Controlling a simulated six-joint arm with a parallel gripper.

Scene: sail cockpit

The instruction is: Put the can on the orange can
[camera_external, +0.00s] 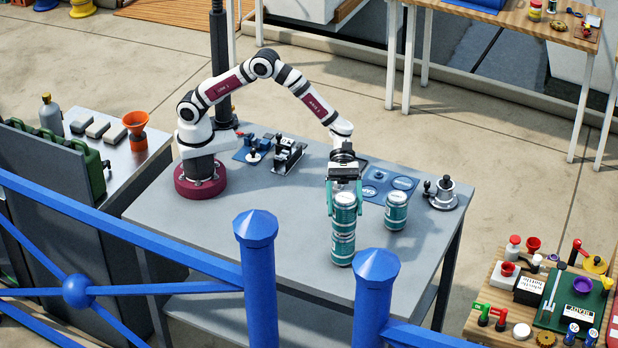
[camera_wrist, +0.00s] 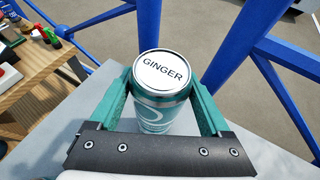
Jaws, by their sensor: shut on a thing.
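My gripper (camera_external: 344,203) is shut on a teal and silver can (camera_external: 344,222), held upright. In the wrist view my gripper (camera_wrist: 161,92) has its teal fingers on both sides of this can, and the lid of the held can (camera_wrist: 163,72) reads GINGER. Another teal can (camera_external: 342,250) stands upright on the grey table directly under the held one. The two look lined up and touching, but a small gap cannot be ruled out. A third teal can (camera_external: 396,211) stands apart to the right. The flavours of the two other cans are not readable.
A blue mat (camera_external: 372,171) with round marked spots lies behind the cans. A metal fixture (camera_external: 441,193) stands at the table's right edge. Small devices (camera_external: 288,157) sit near my base. Blue railing (camera_external: 257,280) runs in front. The table's front left is clear.

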